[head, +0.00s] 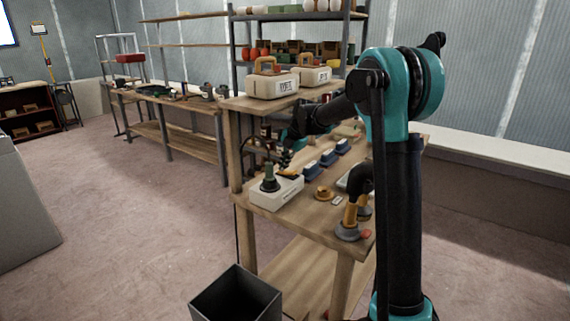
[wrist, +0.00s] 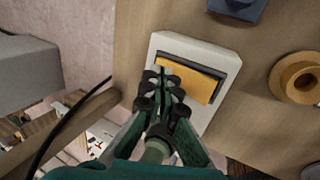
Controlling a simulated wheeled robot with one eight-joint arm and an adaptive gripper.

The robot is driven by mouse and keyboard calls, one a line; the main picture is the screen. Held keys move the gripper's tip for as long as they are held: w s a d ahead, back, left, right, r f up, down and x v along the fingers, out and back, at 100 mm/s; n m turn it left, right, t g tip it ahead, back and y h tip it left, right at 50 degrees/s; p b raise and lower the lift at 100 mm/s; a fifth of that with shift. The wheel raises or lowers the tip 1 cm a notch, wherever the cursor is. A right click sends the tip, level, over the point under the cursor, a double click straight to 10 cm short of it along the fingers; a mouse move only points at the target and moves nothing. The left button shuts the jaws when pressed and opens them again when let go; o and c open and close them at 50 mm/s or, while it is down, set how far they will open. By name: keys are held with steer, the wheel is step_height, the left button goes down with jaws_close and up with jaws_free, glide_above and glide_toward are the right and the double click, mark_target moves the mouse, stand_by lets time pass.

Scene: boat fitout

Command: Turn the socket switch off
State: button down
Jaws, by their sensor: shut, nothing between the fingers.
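The wrist view shows the white box (wrist: 205,115) with a wide orange rocker switch (wrist: 203,84) in a dark frame. My gripper (wrist: 166,82) is shut and empty, its fingertips over the left part of the rocker. I cannot tell whether they touch it. The gripper also shows above the box in the head view (head: 286,160). The fingers hide part of the rocker and box, and which way the rocker is tipped is unclear.
Several blue blocks (head: 312,168) stand behind the box. A yellow-orange ring (head: 324,193) lies to its right. A yellow-orange and black fitting on a grey base (head: 348,231) stands near the front edge. A dark open bin (head: 237,297) is on the floor below.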

steer(key=shift+d, duration=0.1)
steer(key=shift+s+d+r, duration=0.2)
steer(key=shift+s+d, duration=0.25)
steer(key=shift+d, duration=0.1)
stand_by(0.3)
steer(key=v, duration=1.2)
